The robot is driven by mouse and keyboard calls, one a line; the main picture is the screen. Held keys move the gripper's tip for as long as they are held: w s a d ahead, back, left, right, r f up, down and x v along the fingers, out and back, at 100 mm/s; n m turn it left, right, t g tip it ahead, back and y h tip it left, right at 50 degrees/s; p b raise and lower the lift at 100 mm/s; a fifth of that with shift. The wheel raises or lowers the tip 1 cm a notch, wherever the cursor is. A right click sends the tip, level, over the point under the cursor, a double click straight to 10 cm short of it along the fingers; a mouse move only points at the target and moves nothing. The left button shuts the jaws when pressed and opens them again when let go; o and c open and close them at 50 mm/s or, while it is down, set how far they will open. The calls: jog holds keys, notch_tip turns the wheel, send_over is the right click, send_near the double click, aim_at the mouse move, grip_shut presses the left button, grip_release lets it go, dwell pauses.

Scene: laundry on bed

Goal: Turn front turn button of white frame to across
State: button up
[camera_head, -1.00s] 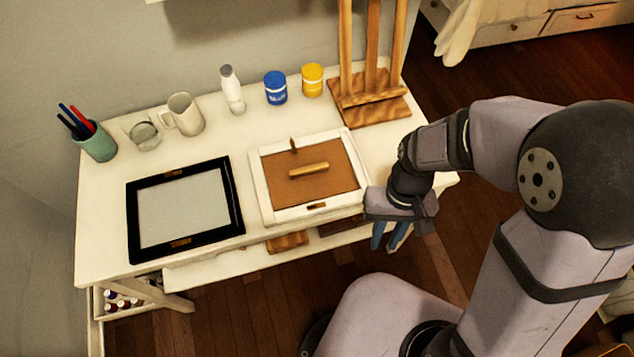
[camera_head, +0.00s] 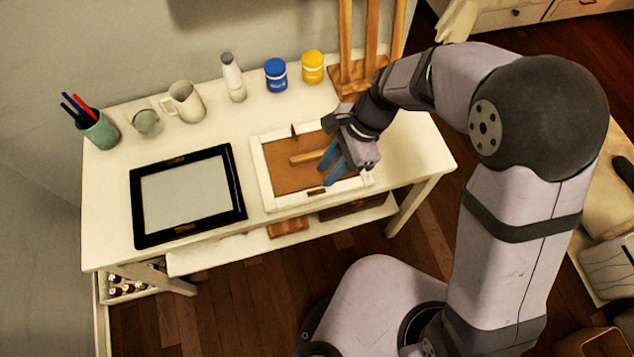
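The white frame (camera_head: 260,185) lies on the table with a brown backing board (camera_head: 285,176) inside it and a wooden handle bar (camera_head: 306,157) on the board. Its back turn button (camera_head: 294,130) points across the rail. Its front turn button (camera_head: 316,192) is small and dark at the front rail, close to my fingertips; its exact angle is hard to tell. My gripper (camera_head: 328,172) hangs over the right part of the white frame, its blue fingers apart and pointing down. Nothing shows between them. The gripper hides the frame's right back corner. Contact with the button cannot be told.
A black frame (camera_head: 137,205) lies left of the white one. Along the back stand a pen cup (camera_head: 99,130), a glass jar (camera_head: 144,121), a mug (camera_head: 187,103), a white bottle (camera_head: 233,80), blue (camera_head: 276,76) and yellow (camera_head: 312,68) jars and an easel (camera_head: 345,45).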

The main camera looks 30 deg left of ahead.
aim_at(313, 191)
jog(key=shift+x, duration=3.7)
grip_shut()
